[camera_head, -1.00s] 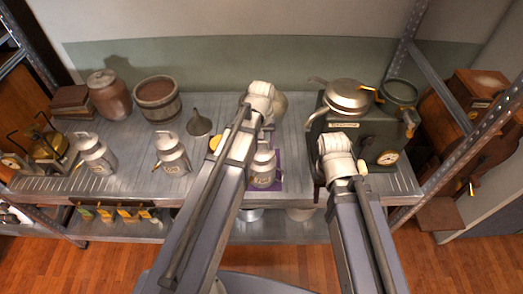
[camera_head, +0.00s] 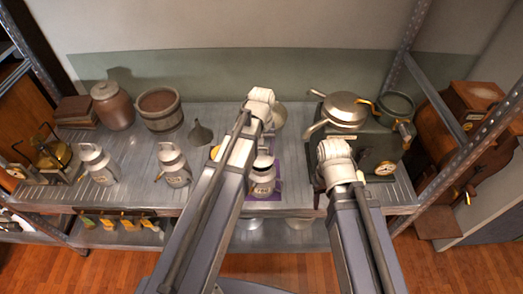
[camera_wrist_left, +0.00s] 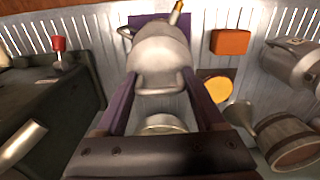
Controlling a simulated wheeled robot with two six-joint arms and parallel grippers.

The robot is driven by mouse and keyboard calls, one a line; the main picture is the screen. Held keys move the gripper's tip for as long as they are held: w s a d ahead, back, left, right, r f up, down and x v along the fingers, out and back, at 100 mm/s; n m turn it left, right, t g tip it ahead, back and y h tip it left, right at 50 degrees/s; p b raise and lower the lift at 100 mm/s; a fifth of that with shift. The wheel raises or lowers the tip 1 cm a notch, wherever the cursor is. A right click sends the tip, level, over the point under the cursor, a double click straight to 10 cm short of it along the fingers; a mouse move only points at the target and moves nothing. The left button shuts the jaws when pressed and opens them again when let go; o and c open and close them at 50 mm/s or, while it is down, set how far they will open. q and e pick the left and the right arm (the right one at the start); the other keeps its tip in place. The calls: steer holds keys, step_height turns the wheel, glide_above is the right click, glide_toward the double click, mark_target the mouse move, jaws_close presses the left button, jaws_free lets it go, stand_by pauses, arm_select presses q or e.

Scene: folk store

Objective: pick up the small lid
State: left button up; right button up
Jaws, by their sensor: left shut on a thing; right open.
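A grey milk can (camera_head: 263,182) with a brass spout stands on a purple mat (camera_head: 274,194), partly behind my left arm. In the left wrist view, a rounded grey metal top with a loop handle, which I take as the small lid (camera_wrist_left: 160,68), lies between the dark purple fingers. My left gripper (camera_wrist_left: 163,84) is shut on it. Whether it is clear of the can's body is hard to tell. The left fingertips are hidden in the head view. My right gripper (camera_head: 335,160) is open, in front of the green stove; its fingers are mostly hidden.
The green stove (camera_head: 376,150) carries a pan (camera_head: 343,108) and a pot (camera_head: 396,102). Two more cans (camera_head: 98,165) (camera_head: 174,166), a funnel (camera_head: 200,133), a barrel (camera_head: 160,110) and a jar (camera_head: 112,105) stand left. A yellow disc (camera_wrist_left: 217,88) lies beside the held thing.

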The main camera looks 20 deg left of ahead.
arm_select(q)
step_height(320, 180, up, 7)
steer(key=p, duration=0.6)
arm_select(e)
step_height(320, 180, up, 7)
arm_select(q)
step_height(320, 180, down, 2)
steer(key=shift+d+b, duration=0.15)
steer(key=shift+b, duration=0.9)
steer(key=shift+f, duration=0.1)
steer(key=shift+a, duration=0.25)
steer(key=shift+d, duration=0.2)
steer(key=shift+a+f+b, duration=0.1)
steer(key=shift+f+b, duration=0.75)
steer(key=shift+b, duration=0.05)
step_height(320, 180, down, 4)
steer(key=b, duration=0.4)
steer(key=shift+f+b, duration=0.25)
steer(key=shift+b, duration=0.05)
arm_select(e)
step_height(320, 180, down, 8)
steer(key=shift+a+f, duration=0.15)
steer(key=shift+a, duration=0.3)
arm_select(q)
steer(key=shift+f, duration=0.1)
arm_select(e)
steer(key=shift+f, duration=0.15)
